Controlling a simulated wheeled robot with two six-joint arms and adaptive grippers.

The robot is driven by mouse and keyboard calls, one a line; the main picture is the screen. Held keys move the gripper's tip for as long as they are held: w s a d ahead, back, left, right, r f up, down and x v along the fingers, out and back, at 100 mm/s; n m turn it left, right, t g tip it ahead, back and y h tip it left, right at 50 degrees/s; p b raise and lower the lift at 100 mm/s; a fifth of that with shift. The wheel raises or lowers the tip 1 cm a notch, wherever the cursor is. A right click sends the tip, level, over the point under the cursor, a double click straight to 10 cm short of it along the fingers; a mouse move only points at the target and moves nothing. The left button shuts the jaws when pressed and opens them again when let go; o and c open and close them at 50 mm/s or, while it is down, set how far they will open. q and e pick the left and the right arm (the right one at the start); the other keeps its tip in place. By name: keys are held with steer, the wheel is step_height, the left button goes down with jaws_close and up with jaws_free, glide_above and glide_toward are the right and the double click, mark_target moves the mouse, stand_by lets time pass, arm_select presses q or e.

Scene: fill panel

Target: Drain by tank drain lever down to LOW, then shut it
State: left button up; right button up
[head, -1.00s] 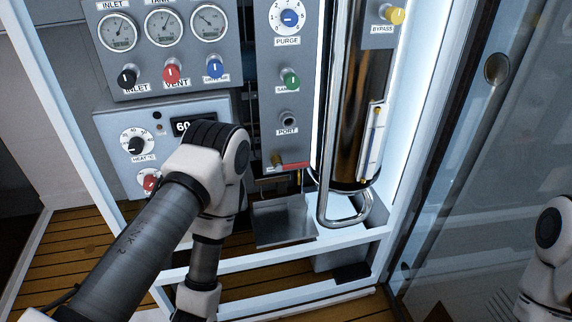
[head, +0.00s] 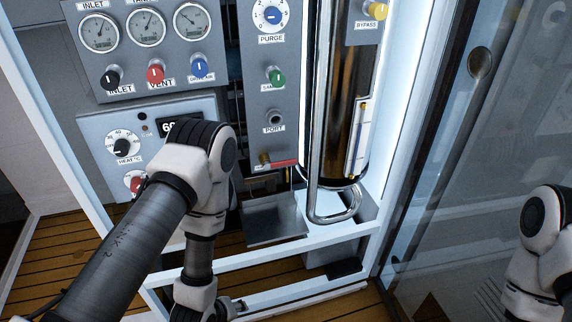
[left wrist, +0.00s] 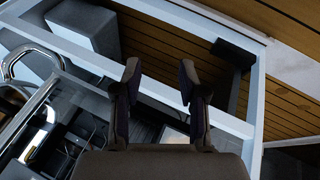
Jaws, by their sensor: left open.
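A red lever (head: 284,163) lies level on a brass valve (head: 264,158) at the foot of the narrow middle panel, above a grey tray (head: 275,222). I cannot read any label on it. The dark, shiny tank (head: 332,115) stands right of it, with a tall sight gauge (head: 361,125) on its side; its level and marks are too small to read. My left gripper is low at the frame's bottom bar, mostly hidden in the head view. In the left wrist view the left gripper (left wrist: 159,72) is open and empty, above the white frame. My right gripper is out of view.
A chrome looped pipe (head: 334,212) runs down in front of the tank. White frame bars (head: 290,255) cross below the tray. A glass door (head: 450,180) stands at the right. Knobs and gauges fill the upper left panel (head: 155,85). Wooden floor (head: 50,250) lies below.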

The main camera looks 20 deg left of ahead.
arm_select(q)
steer(key=w+r+n+t, duration=0.4)
steer(key=w+r, duration=0.1)
steer(key=w, duration=0.4)
steer(key=n+t+h+p, duration=0.1)
steer(key=n+t+h, duration=0.2)
steer(key=t, duration=0.5)
glide_toward(285, 164)
steer(key=w, duration=0.5)
steer(key=w+d, duration=0.1)
steer(key=w, duration=0.2)
steer(key=w+d+b, duration=0.1)
steer(key=w, duration=0.1)
steer(key=shift+w+d, duration=0.1)
steer(key=shift+w, duration=0.2)
jaws_close()
